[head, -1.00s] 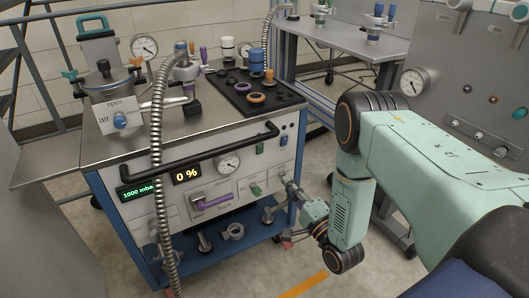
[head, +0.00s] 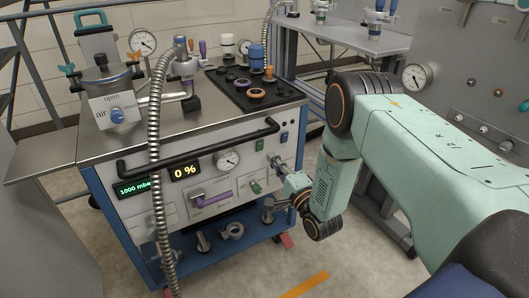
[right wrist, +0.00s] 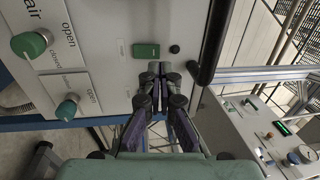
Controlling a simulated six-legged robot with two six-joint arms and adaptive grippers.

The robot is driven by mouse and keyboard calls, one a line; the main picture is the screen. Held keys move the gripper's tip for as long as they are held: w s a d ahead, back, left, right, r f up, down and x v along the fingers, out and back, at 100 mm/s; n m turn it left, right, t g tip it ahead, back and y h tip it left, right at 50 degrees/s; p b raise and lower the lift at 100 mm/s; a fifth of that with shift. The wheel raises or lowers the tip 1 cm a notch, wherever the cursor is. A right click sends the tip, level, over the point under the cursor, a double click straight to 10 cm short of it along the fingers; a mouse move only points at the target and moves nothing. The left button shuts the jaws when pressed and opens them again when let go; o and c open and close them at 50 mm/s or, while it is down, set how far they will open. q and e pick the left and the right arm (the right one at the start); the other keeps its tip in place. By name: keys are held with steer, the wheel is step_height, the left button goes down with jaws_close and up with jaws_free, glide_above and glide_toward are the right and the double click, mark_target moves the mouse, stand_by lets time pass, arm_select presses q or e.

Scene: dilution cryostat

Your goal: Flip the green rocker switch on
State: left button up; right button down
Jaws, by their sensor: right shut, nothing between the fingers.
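The green rocker switch (head: 259,145) is small and sits on the cart's white front panel, upper right, just under the right end of the black handle. It also shows in the right wrist view (right wrist: 146,50), just past my fingertips. Its tilt is too small to tell. My right gripper (head: 275,160) is shut and empty, its fingers pointing at the panel just below and right of the rocker. In the right wrist view the closed fingertips (right wrist: 157,68) are near the rocker; I cannot tell whether they touch the panel. My left gripper is not in view.
The black handle bar (head: 200,151) juts out across the panel's top. Green knobs (right wrist: 67,107) with open and closed labels lie near the rocker. A ribbed metal hose (head: 156,170) hangs in front at left.

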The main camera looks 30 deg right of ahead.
mark_target(259, 142)
steer(key=w, duration=0.2)
steer(key=w+b, duration=0.1)
steer(key=w, duration=0.2)
steer(key=shift+w+a+r+b, duration=0.1)
steer(key=shift+w+r+b, duration=0.25)
steer(key=shift+w+b, duration=0.05)
steer(key=shift+r, duration=0.1)
steer(key=shift+w+r+g+p, duration=0.25)
steer(key=shift+w+g+p, duration=0.05)
steer(key=shift+p, duration=0.3)
steer(key=shift+f, duration=0.2)
